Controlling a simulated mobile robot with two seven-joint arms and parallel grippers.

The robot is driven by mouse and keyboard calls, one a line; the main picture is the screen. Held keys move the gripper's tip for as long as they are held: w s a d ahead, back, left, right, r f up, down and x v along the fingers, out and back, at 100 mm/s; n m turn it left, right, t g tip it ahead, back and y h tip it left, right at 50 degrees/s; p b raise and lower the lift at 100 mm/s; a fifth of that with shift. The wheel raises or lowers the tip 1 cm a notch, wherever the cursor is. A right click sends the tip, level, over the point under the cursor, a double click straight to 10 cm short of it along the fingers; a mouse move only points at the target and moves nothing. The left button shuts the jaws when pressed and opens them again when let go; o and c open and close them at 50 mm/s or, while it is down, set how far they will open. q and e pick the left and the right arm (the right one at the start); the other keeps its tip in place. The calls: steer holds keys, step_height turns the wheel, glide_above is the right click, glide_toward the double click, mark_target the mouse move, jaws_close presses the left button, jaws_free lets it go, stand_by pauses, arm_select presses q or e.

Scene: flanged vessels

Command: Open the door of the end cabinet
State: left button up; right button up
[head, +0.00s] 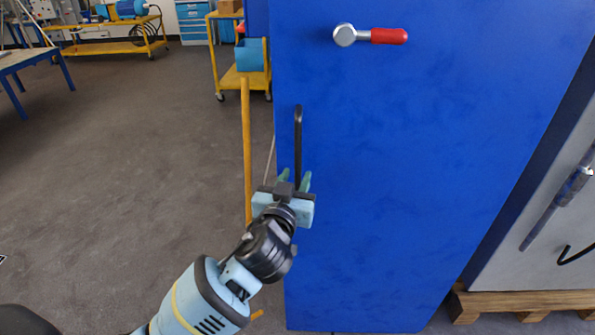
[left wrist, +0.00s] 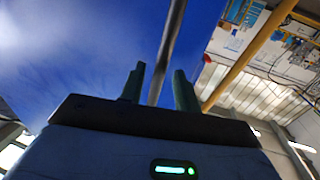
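The end cabinet's blue door (head: 430,170) fills the right half of the head view and looks shut. A black vertical bar handle (head: 298,135) stands near its left edge. A lever with a silver hub and red grip (head: 389,36) points right, higher up. My left gripper (head: 294,178) is at the handle's lower part, fingers apart. In the left wrist view the handle (left wrist: 171,45) runs between the two fingertips of my gripper (left wrist: 159,80), with a gap showing on each side. The handle's lower end is hidden by the gripper. My right gripper is out of view.
A grey panel (head: 530,210) with a rod and black hook stands at the right above a wooden pallet (head: 525,303). A yellow cart (head: 228,75) is behind the cabinet's left side. The floor (head: 130,170) to the left is open.

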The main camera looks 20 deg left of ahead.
arm_select(q)
steer(key=shift+w+a, duration=0.1)
steer(key=shift+w, duration=1.3)
jaws_close()
